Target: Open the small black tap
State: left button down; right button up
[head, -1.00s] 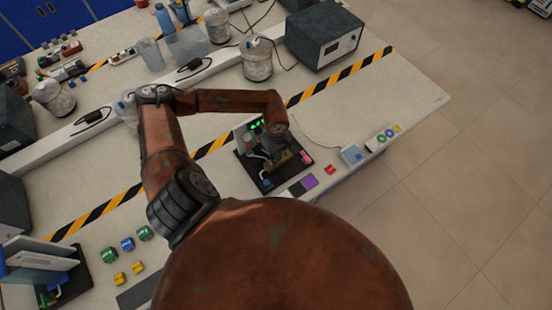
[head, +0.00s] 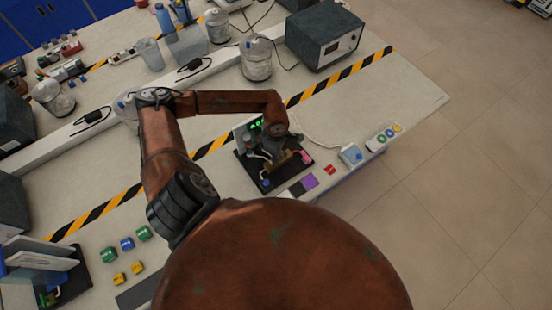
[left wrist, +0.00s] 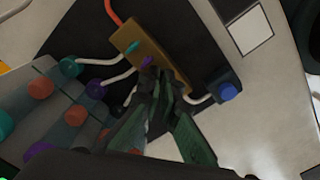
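A brass block (left wrist: 150,48) with coloured taps sits on a black base plate (left wrist: 93,25) in the left wrist view. A teal tap (left wrist: 132,47) and a purple tap (left wrist: 147,62) show on it, with white hoses running off. My left gripper (left wrist: 163,88) has its dark fingertips close together at the lower edge of the block. I cannot make out the small black tap apart from the dark fingertips. In the head view the rig's base plate (head: 268,184) lies under my left wrist, and the brass block (head: 284,160) partly shows. My right gripper is not in view.
A pale blue box (head: 351,154) with a cable stands right of the rig. Purple (head: 310,181) and red pieces lie near the bench front edge. A grey instrument box (head: 325,35) and a jar (head: 257,62) stand behind. Bench between rig and striped tape is mostly clear.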

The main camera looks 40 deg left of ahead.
pick_arm(q)
jog(key=n, duration=0.6)
jog(key=shift+n, duration=0.4)
jog(key=n+p, duration=0.1)
jog(key=n, duration=0.2)
jog(key=c, duration=2.5)
grip_release()
jog(key=shift+n, duration=0.4)
jog(key=shift+r, duration=0.1)
